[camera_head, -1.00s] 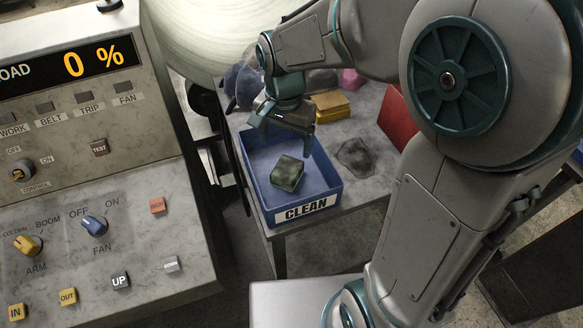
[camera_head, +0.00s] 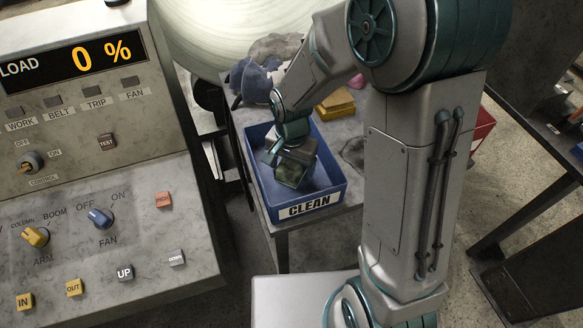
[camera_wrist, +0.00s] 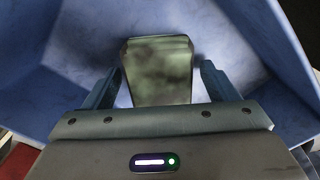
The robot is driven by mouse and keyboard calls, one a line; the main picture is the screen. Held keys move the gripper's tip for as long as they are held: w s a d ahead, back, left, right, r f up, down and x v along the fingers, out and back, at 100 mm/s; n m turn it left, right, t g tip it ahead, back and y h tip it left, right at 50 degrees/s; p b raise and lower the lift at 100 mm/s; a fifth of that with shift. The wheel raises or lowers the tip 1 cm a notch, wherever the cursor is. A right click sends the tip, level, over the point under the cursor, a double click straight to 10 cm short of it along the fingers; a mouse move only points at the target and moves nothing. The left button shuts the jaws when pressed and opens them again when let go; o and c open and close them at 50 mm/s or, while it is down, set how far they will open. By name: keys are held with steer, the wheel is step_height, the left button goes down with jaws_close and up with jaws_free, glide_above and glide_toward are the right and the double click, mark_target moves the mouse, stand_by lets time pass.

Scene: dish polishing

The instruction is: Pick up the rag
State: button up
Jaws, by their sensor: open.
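A mottled dark green block (camera_head: 291,174), perhaps the folded rag, lies in the blue bin (camera_head: 309,205) labelled CLEAN. In the wrist view the green block (camera_wrist: 160,72) sits between my two fingers, with a gap visible on each side. My gripper (camera_head: 283,165) is open and low inside the bin, pointing down over the block. In the head view my gripper hides part of the block. A flat dark grey patch, perhaps a cloth (camera_head: 352,151), lies on the table right of the bin, partly hidden by my arm.
The bin walls stand close around my gripper. A yellow folded stack (camera_head: 336,105) and a blue-grey cloth heap (camera_head: 252,82) lie behind the bin. A red container (camera_head: 482,128) stands at right. A control panel (camera_head: 105,200) reading 0 % fills the left.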

mark_target(292, 165)
steer(key=c, duration=1.1)
steer(key=shift+c, duration=0.2)
step_height(292, 165, up, 10)
